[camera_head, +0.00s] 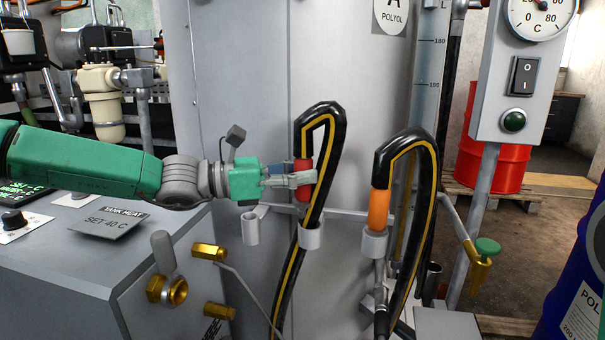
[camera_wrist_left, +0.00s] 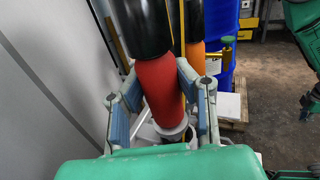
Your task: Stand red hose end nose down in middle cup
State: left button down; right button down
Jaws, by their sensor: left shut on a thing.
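The red hose end (camera_head: 303,195) is on a black hose with a yellow stripe that loops over and runs down. My left gripper (camera_head: 304,179) is shut on it from the left. In the left wrist view the red hose end (camera_wrist_left: 160,88) sits between the two fingers (camera_wrist_left: 160,105), nose down. The middle cup (camera_head: 310,237) is a grey ring on the rail, below the red end; the hose partly hides the space between. In the head view the red part ends above the cup rim.
An orange hose end (camera_head: 378,208) stands in the right cup (camera_head: 375,243). The left cup (camera_head: 250,228) looks empty. A grey tank (camera_head: 240,90) stands close behind. Brass fittings (camera_head: 177,291) and a grey console (camera_head: 70,265) lie at the lower left. A gauge post (camera_head: 485,210) stands right.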

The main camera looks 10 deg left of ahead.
aim_at(308, 198)
pick_arm(q)
jog(key=shift+d+r, duration=0.1)
jog(key=shift+d, duration=0.55)
pick_arm(e)
jog(key=shift+d, duration=0.25)
pick_arm(q)
jog(key=shift+a, duration=0.2)
pick_arm(e)
jog(key=shift+a, duration=0.1)
pick_arm(q)
jog(key=shift+a+f, duration=0.15)
jog(key=shift+f, duration=0.25)
jog(key=shift+d+f, duration=0.2)
jog(key=shift+f, duration=0.4)
jog(key=shift+a+f, duration=0.1)
jog(key=shift+f, duration=1)
